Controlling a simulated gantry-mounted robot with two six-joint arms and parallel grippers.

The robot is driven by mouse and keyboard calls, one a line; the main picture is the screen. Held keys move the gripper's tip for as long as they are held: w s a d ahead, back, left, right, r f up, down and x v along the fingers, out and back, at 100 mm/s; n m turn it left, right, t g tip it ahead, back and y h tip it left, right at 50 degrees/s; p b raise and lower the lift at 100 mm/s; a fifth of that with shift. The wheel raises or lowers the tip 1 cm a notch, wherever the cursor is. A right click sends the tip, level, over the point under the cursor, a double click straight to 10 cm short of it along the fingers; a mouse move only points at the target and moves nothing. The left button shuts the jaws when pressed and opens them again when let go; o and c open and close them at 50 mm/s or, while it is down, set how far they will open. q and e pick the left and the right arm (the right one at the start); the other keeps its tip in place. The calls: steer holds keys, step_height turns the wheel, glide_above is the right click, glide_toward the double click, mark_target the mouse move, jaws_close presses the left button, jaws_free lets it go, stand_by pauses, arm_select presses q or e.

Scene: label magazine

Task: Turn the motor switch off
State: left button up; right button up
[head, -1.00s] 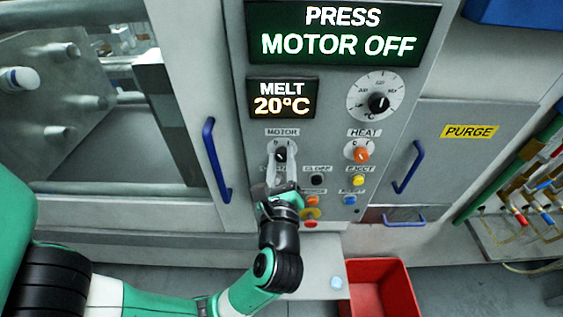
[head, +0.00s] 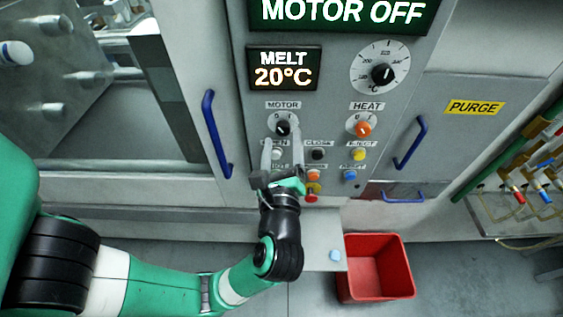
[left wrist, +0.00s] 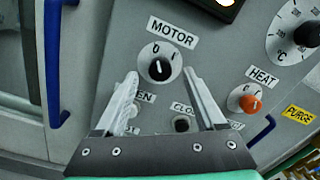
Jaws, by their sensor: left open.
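The motor switch (head: 283,127) is a round black knob on a light dial under the MOTOR label, on the grey panel. In the left wrist view, the knob (left wrist: 159,68) has a white mark that appears to point toward the 0. My left gripper (head: 282,145) is open and empty just below the switch. In the left wrist view, its fingertips (left wrist: 160,73) lie left and right of the dial, apart from the knob. The display (head: 340,12) reads MOTOR OFF; its top is cut off. My right gripper is not in view.
An orange heat knob (head: 364,129) is right of the switch. Several coloured buttons, including a yellow one (head: 358,154), sit lower on the panel. Blue handles (head: 216,135) flank it. A red bin (head: 378,268) stands on the floor below.

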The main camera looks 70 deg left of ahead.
arm_select(q)
steer(key=v, duration=0.8)
steer(key=shift+s+d+b, duration=0.15)
steer(key=shift+d+b, duration=0.2)
steer(key=shift+d, duration=0.05)
